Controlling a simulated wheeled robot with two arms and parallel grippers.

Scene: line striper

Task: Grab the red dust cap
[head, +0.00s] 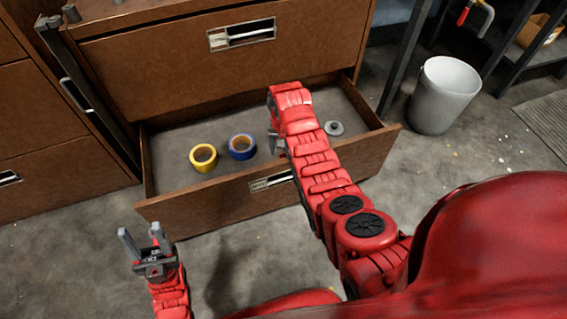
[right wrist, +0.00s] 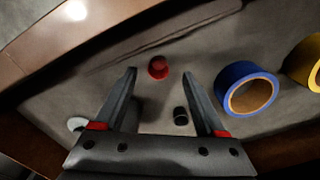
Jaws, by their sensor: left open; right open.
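The red dust cap (right wrist: 158,67) lies on the floor of the open drawer (head: 165,205). In the right wrist view it appears between and just beyond the fingertips of my right gripper (right wrist: 163,76). That gripper is open and empty and points down into the drawer; in the head view it is partly hidden by my right arm (head: 276,143). The cap is not visible in the head view. My left gripper (head: 140,240) is open and empty, outside the drawer at the lower left.
A small black cylinder (right wrist: 180,115) lies between the right fingers, nearer the palm. Blue tape (head: 242,147) and yellow tape (head: 203,157) lie to the left in the drawer, a grey round part (head: 334,128) to the right. A white bucket (head: 443,95) stands outside.

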